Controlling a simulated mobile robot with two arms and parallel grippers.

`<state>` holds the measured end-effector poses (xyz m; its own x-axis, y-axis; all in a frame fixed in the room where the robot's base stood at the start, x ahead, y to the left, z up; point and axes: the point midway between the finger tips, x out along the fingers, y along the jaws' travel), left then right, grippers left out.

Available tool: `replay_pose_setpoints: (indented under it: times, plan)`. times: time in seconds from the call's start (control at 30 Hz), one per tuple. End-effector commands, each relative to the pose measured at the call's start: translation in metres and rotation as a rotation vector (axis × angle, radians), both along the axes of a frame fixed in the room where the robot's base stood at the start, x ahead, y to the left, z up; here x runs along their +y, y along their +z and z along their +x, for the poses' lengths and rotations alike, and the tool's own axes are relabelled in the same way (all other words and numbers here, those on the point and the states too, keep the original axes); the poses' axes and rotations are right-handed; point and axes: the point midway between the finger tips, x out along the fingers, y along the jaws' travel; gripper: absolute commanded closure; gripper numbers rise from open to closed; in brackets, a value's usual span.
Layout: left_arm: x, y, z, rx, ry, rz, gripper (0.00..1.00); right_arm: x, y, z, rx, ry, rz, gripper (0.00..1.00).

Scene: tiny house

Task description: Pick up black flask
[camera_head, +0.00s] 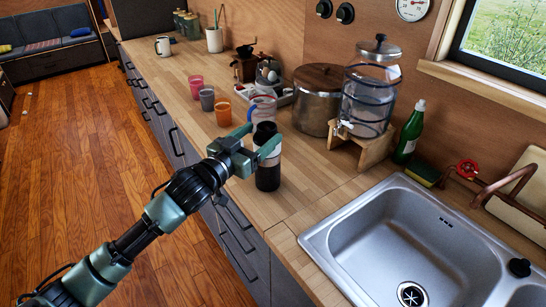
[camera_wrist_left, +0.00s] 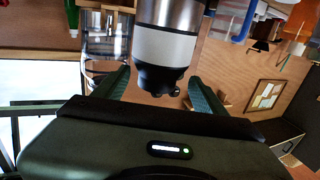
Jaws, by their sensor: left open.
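The black flask (camera_head: 267,173) stands upright on the wooden counter near its front edge, with a dark lid and a pale band around its middle. My left gripper (camera_head: 262,137) is open at the flask's upper part, its fingers reaching towards either side of it. In the left wrist view the flask (camera_wrist_left: 166,48) appears upside down, its dark lid between the two open fingers (camera_wrist_left: 160,88). Gaps show between the lid and both fingers. My right gripper is not in view.
A large pot (camera_head: 316,100), a glass dispenser (camera_head: 369,98) on a wooden stand and a green bottle (camera_head: 409,134) stand behind and right. Several coloured cups, including an orange one (camera_head: 223,114), stand further back. The steel sink (camera_head: 400,240) is at right.

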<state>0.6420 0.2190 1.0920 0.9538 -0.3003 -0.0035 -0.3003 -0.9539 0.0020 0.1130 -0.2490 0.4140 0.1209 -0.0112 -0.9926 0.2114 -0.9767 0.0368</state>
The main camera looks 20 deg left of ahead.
Motion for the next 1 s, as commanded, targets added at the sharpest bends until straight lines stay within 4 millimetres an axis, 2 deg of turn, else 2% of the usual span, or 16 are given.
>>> replay_pose_setpoints:
  times: [0.2,0.3,0.5,0.63,0.77,0.87,1.0]
  plan:
    - [-0.009,0.003,0.024,-0.002,0.001,0.000,0.29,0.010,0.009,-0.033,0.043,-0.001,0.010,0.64]
    - [-0.014,0.003,0.038,-0.001,0.001,0.000,0.29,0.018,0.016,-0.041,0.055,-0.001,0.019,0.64]
    - [-0.021,0.000,0.059,-0.002,0.000,0.002,0.29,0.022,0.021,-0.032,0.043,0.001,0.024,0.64]
    - [-0.022,-0.002,0.062,-0.001,0.000,0.002,0.29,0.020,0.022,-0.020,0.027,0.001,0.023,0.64]
    - [-0.022,-0.002,0.062,-0.001,0.000,0.002,0.29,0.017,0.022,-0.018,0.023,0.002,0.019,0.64]
    - [-0.022,-0.002,0.061,-0.001,0.000,0.002,0.51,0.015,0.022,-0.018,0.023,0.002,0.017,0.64]
    - [-0.022,-0.002,0.061,-0.001,0.000,0.002,0.90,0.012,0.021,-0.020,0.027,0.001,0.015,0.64]
